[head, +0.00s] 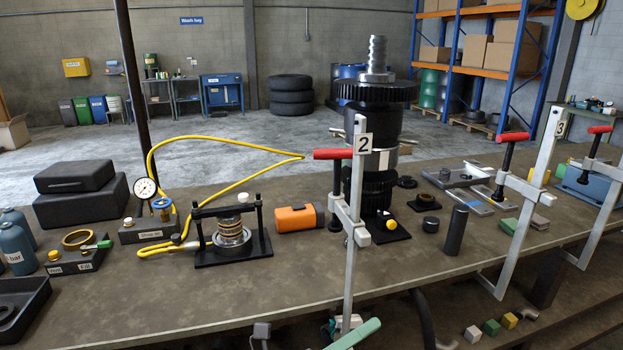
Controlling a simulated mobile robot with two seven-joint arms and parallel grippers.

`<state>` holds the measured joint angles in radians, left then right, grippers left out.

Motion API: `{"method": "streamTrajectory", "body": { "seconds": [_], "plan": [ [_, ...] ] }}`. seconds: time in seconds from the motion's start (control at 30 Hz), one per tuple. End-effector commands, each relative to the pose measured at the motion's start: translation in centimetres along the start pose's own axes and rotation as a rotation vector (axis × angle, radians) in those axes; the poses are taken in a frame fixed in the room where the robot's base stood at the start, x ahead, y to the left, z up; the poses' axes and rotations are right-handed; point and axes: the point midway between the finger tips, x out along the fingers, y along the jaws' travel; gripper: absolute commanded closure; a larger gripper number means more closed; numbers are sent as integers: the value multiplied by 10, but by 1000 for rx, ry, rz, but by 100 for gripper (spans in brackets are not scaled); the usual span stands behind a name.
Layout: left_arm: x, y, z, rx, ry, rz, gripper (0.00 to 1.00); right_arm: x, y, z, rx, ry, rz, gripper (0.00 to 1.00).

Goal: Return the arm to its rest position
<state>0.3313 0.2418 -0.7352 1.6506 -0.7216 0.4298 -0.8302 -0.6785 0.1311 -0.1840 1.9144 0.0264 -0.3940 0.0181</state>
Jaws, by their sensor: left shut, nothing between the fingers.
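My left gripper (262,329) shows only as a small grey tip at the bottom edge, in front of the bench and below its front edge. It is shut and empty, apart from everything on the bench. Most of its arm is out of the picture. My right gripper is not in view.
A clamp marked 2 (354,210) stands at the front edge. A yellow hose (205,138) arcs above the bench. A green handle (354,334) lies below.

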Motion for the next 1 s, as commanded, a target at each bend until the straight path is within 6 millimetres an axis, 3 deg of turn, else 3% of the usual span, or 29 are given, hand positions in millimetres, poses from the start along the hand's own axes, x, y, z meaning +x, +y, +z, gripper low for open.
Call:
{"method": "streamTrajectory", "body": {
  "seconds": [0.13, 0.27, 0.4, 0.6, 0.7, 0.8, 1.0],
  "plan": [
    [-55, 47, 13, -467, -304, 125, 100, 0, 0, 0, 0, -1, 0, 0],
    [-119, 93, 8, -854, -576, 219, 100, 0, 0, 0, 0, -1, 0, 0],
    [-203, 136, -22, -1248, -891, 306, 100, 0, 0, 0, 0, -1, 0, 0],
    [-317, 165, -92, -1685, -1326, 382, 100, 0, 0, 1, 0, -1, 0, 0],
    [-354, 165, -120, -1812, -1480, 394, 100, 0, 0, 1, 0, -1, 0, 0],
    [-374, 164, -137, -1882, -1574, 400, 100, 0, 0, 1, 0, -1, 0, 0],
    [-384, 163, -145, -1916, -1621, 401, 100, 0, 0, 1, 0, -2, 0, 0]
  ]
}}
